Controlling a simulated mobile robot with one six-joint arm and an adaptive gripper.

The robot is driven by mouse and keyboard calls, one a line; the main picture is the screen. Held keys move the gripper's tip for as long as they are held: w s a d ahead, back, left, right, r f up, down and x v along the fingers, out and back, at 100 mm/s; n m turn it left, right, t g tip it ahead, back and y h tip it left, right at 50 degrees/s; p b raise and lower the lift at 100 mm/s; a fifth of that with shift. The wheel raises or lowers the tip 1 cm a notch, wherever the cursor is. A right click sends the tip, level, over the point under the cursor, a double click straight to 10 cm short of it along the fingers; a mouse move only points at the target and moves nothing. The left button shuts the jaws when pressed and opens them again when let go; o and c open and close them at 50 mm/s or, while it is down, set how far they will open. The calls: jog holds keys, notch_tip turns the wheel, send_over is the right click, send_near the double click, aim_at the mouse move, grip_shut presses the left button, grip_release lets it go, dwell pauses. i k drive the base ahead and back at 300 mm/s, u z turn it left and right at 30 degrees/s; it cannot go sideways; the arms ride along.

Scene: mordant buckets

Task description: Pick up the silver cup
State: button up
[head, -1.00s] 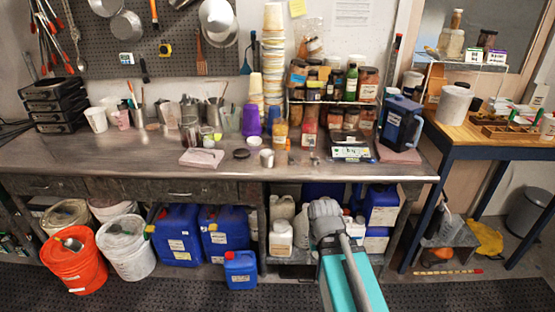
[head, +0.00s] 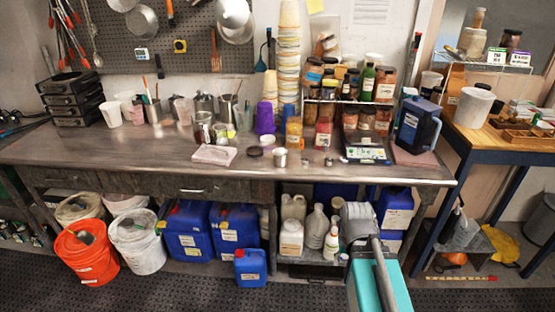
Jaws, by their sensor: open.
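A small silver cup (head: 280,157) stands upright near the front of the metal workbench (head: 120,152), right of a dark round lid and below the stacked paper cups. The grey end of my arm, with my gripper (head: 356,212), shows low at the right, in front of the shelf under the bench. It is below and to the right of the silver cup, well apart from it. My gripper is open; its fingers are hard to make out, and I see nothing held in it. Larger steel beakers (head: 204,103) stand farther back on the bench.
A pale pink slab (head: 214,155) lies left of the cup. A digital scale (head: 366,150) and jars (head: 325,132) are to its right. Blue jugs (head: 187,232) and an orange bucket (head: 86,252) stand below. Bare bench lies at the left front.

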aim_at(280, 158)
jog(key=z, duration=0.05)
jog(key=i, duration=1)
jog(key=u, duration=0.05)
